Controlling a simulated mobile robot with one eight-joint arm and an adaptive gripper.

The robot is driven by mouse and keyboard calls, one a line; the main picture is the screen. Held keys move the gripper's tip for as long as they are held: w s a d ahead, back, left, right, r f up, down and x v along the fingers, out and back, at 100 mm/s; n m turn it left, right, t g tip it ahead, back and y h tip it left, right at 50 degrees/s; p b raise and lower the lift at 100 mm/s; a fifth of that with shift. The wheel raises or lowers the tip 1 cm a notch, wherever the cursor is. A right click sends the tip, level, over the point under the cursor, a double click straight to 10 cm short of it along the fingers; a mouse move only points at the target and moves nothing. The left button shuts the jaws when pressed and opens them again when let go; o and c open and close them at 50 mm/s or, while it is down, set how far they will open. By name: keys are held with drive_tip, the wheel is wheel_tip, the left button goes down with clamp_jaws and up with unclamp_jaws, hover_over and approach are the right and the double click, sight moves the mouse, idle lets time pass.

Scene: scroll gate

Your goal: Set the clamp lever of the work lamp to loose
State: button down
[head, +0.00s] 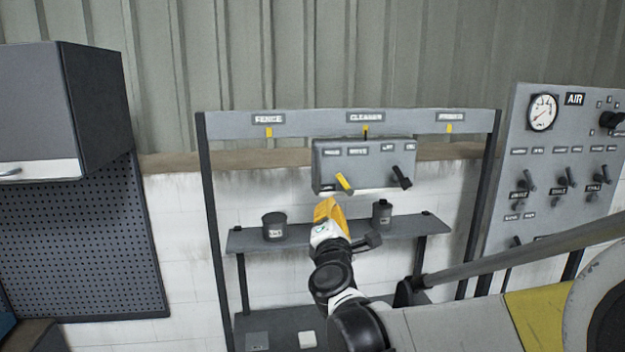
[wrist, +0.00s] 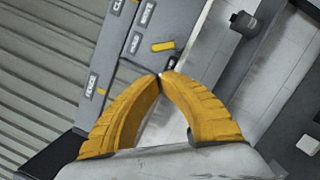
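I cannot make out a work lamp or a label naming one. A grey control box (head: 365,150) hangs under the CLEANER label in the head view. It carries a yellow lever (head: 344,184) at left and a black lever (head: 401,177) at right, both slanted; their small labels are too blurred to read surely. The yellow lever also shows in the wrist view (wrist: 163,46), just beyond the fingertips. My gripper (head: 328,208), with orange fingers, is in front of and below the box. In the wrist view my gripper (wrist: 163,75) has its fingertips together, apparently empty.
A shelf (head: 300,236) below the box bears a dark canister (head: 274,226) and a smaller one (head: 381,212). An AIR panel (head: 550,150) with a gauge and several switches stands at right. A grey cabinet (head: 40,100) and pegboard (head: 85,240) are at left.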

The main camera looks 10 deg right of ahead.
sight(344, 184)
drive_tip(key=shift+s, duration=0.1)
drive_tip(key=p+x, duration=0.1)
drive_tip(key=x, duration=0.9)
drive_tip(key=shift+d+p, duration=0.1)
drive_tip(key=shift+p, duration=0.3)
